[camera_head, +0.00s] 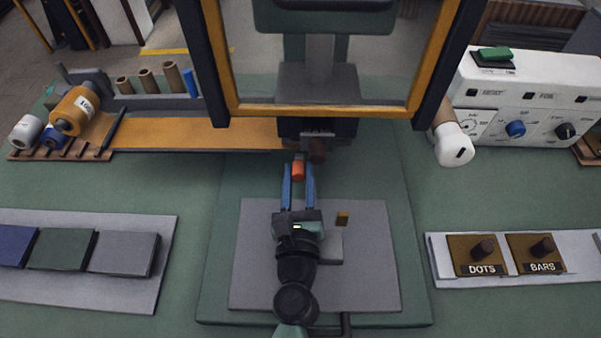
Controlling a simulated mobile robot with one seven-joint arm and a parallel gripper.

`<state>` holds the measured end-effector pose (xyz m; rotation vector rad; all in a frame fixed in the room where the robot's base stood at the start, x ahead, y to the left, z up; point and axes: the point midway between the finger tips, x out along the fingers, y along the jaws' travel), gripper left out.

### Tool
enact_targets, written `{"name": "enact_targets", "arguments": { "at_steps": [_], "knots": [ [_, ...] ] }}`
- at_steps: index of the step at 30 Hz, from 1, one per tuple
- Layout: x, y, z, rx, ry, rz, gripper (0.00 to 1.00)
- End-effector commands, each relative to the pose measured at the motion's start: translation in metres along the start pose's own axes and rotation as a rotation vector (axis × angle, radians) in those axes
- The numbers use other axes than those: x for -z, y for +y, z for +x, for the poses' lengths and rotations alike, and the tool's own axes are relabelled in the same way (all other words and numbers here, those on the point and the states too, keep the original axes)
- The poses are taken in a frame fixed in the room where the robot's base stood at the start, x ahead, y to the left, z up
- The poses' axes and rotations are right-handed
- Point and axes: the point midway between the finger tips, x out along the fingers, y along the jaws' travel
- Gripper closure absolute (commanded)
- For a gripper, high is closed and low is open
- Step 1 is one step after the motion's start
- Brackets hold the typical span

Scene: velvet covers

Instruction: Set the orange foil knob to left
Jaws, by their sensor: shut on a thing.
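The orange knob (298,171) is a small orange cylinder in the middle of the head view, just below the dark front of the machine head (345,130). My gripper (299,166) reaches away from me over the grey pad, its two blue fingers on either side of the orange knob, shut on it. A dark reddish-brown knob (317,150) sits just to the right and behind, outside the fingers. A small label above the knobs is too small to read. Which way the orange knob points cannot be made out.
The yellow-and-black frame (330,111) stands close behind my gripper. A white control box (530,95) with a blue knob and a white rounded handle (453,143) are at right. DOTS and BARS stamps (508,254) lie front right, covers (62,249) front left, foil rolls (76,109) back left.

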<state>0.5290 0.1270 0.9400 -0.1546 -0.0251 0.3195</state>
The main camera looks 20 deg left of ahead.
Motion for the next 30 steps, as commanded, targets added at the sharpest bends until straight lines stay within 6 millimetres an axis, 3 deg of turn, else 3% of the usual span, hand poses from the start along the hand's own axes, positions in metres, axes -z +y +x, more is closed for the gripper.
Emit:
{"name": "enact_targets", "arguments": {
  "at_steps": [1, 6, 17, 23, 30],
  "knots": [
    [0.001, 0.002, 0.0, -0.005, 0.002, 0.001, 0.61],
    [0.001, 0.001, 0.0, -0.003, 0.001, 0.001, 0.35],
    [0.001, 0.0, -0.004, 0.0, 0.001, 0.001, 0.35],
    [0.003, 0.0, -0.031, 0.0, 0.003, 0.002, 0.35],
    [0.005, 0.001, -0.077, 0.0, 0.004, 0.002, 0.35]
  ]
}}
